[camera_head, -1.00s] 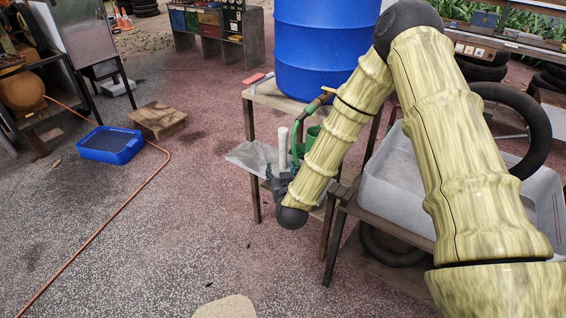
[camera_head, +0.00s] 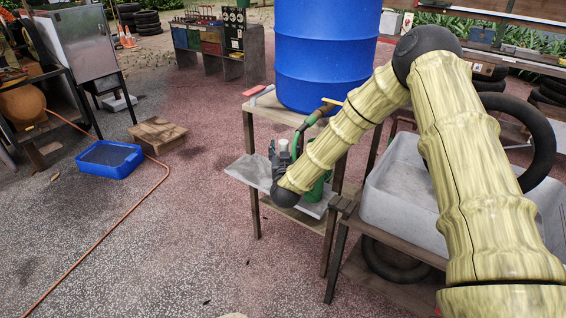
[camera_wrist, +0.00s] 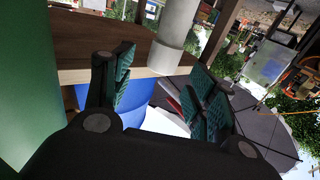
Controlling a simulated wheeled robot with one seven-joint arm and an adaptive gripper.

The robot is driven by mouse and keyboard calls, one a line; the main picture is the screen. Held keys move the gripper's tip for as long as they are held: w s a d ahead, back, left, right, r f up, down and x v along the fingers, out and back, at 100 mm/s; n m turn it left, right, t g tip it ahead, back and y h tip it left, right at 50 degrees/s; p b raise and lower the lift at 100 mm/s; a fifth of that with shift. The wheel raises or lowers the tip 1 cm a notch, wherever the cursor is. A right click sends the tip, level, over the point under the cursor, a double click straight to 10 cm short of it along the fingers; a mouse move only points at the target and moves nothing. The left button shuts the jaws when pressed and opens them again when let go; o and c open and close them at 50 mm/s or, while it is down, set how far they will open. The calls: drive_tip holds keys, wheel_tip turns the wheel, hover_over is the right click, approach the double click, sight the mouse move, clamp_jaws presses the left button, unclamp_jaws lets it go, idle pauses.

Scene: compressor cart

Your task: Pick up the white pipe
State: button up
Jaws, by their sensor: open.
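The white pipe (camera_wrist: 178,28) shows in the wrist view as a pale upright-looking cylinder with a wider collar at its lower end. Its collar end lies near the gap between my fingers, closer to the picture's top. In the head view only a short pale top of the pipe (camera_head: 284,146) shows, with my gripper (camera_head: 280,160) around or right in front of it. In the wrist view my gripper (camera_wrist: 163,90) is open, with its green-padded fingers apart. I cannot tell whether the pipe is fully between the pads or touching them.
A wooden stand (camera_head: 250,135) bears the blue barrel (camera_head: 318,60) and has a grey lower shelf (camera_head: 245,172). A green container (camera_head: 316,190) stands close beside my gripper. A grey tub (camera_head: 400,205) is at the right. Open floor lies to the left, with a blue tray (camera_head: 110,172).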

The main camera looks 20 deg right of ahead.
sight(284, 146)
drive_tip(key=shift+f+x, duration=0.2)
drive_tip(key=shift+x, duration=1.9)
clamp_jaws()
drive_tip(key=shift+a, duration=0.1)
